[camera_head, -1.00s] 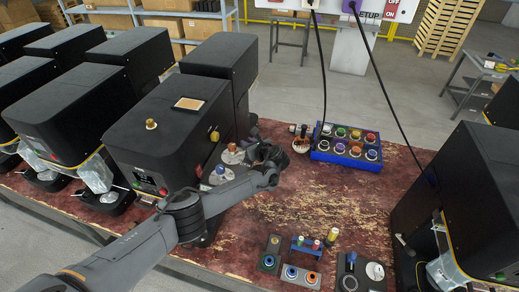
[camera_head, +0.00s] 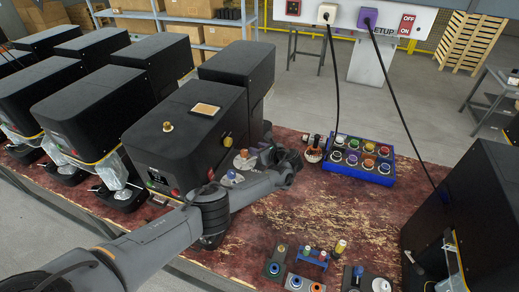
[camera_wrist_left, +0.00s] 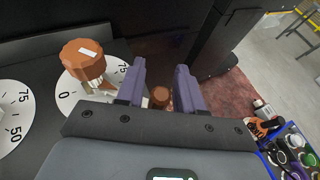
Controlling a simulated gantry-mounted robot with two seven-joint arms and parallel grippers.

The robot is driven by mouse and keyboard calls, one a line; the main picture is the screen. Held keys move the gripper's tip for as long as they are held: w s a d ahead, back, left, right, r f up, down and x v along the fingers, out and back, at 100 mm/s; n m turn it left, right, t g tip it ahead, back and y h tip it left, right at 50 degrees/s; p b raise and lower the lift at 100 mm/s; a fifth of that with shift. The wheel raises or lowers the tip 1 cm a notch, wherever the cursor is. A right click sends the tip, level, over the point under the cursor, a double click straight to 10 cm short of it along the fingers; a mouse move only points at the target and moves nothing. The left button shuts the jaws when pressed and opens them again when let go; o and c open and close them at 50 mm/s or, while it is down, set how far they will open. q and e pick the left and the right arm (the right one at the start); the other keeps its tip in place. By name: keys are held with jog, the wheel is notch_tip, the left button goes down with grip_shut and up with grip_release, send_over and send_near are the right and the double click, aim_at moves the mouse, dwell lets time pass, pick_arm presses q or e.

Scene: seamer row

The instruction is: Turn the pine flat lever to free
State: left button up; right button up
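My left gripper (camera_head: 288,162) is beside the front of a black machine (camera_head: 185,130), near its dials. In the left wrist view its two purple fingers (camera_wrist_left: 158,84) are apart, so it is open. A copper-brown knob (camera_wrist_left: 84,60) stands on a white dial (camera_wrist_left: 72,97) marked 0 and 75, to the left of the fingers. A smaller copper-brown piece (camera_wrist_left: 161,96) shows between the fingers, lower down; I cannot tell whether they touch it. I cannot pick out a flat lever in pine colour for certain. My right gripper is not in view.
A blue tray (camera_head: 331,176) of coloured round pieces is right of the gripper. Small coloured controls (camera_head: 312,256) stand at the bench's front. Another black machine (camera_head: 475,195) is at the right. The red worn bench top (camera_head: 300,215) is clear in the middle.

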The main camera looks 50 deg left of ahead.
pick_arm(q)
jog(key=shift+o, duration=0.4)
jog(key=shift+r, duration=0.1)
jog(key=p+v, duration=0.1)
jog(key=v, duration=0.9)
jog(key=shift+d+p, duration=0.4)
